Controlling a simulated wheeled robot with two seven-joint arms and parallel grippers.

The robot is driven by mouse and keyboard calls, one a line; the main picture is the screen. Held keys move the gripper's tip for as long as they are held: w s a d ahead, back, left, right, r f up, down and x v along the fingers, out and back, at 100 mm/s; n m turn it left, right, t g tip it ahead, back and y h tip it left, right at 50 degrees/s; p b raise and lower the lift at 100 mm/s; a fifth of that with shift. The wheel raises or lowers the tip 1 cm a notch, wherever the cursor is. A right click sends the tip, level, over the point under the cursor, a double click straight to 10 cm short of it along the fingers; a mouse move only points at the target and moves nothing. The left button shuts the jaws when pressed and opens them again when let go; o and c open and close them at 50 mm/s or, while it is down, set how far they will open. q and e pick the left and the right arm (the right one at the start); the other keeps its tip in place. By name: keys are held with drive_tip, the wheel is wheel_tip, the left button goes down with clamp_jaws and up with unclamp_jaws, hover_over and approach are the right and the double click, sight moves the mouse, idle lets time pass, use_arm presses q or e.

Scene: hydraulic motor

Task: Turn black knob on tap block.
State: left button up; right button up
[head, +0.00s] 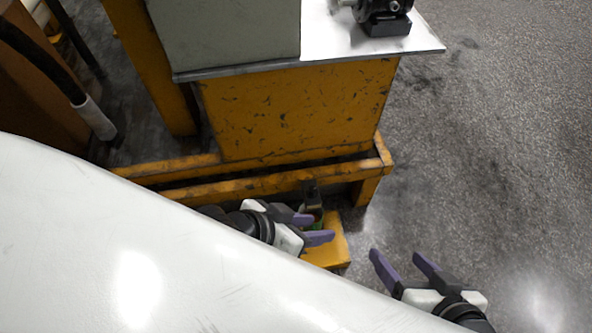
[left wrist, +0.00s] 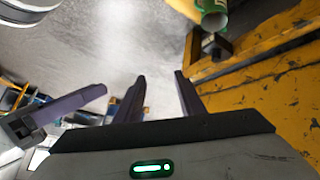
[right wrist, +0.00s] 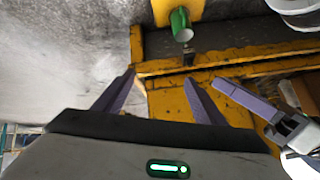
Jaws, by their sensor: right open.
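A green cylindrical part (head: 319,218) sits low by the yellow frame, with a small dark piece (head: 312,196) beside it. In the left wrist view the green part (left wrist: 213,16) has a pale end, with a black block (left wrist: 216,46) below it. It also shows in the right wrist view (right wrist: 181,24). I cannot tell for sure whether the dark piece is the tap block's knob. My left gripper (head: 324,227) is open and empty, close to the green part in the head view. My right gripper (head: 396,255) is open and empty, farther right over the floor.
A scratched yellow machine base (head: 295,115) with a low rail frame (head: 270,185) stands ahead. A yellow block (head: 335,250) sits by the frame. A black device (head: 385,22) stands on the white tabletop (head: 328,40). The grey floor (head: 490,150) at right is clear.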

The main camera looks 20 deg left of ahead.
use_arm(q)
drive_tip(key=w+d+f+n+g, duration=0.1)
drive_tip(key=w+d+f+g, duration=0.15)
drive_tip(key=d, duration=0.25)
use_arm(e)
drive_tip(key=shift+o, duration=1.3)
drive_tip(key=shift+w+a+r+p, duration=0.1)
drive_tip(key=shift+w+r+p, duration=0.05)
drive_tip(key=shift+p, duration=0.15)
use_arm(q)
drive_tip(key=n+g+y+p, duration=0.2)
drive_tip(key=n+g+y, duration=0.25)
drive_tip(key=n, duration=0.45)
approach(312, 188)
drive_tip(key=f+b, duration=0.1)
drive_tip(key=f+y+b, duration=0.1)
drive_tip(key=shift+s+d+f+b, duration=0.15)
drive_tip(key=shift+d+f+b, duration=0.15)
drive_tip(key=shift+d+f, duration=0.05)
wheel_tip(312, 188, down, 5)
drive_tip(key=b, duration=0.2)
drive_tip(key=shift+f+b, duration=0.15)
drive_tip(key=shift+b, duration=0.25)
drive_tip(key=shift+f, duration=0.35)
use_arm(e)
drive_tip(key=shift+w+a+r+t+y, duration=0.1)
drive_tip(key=shift+a+r+t+y, duration=0.2)
drive_tip(key=shift+a+r+y, duration=0.45)
drive_tip(key=shift+a+f+h, duration=0.1)
drive_tip(key=shift+h, duration=0.15)
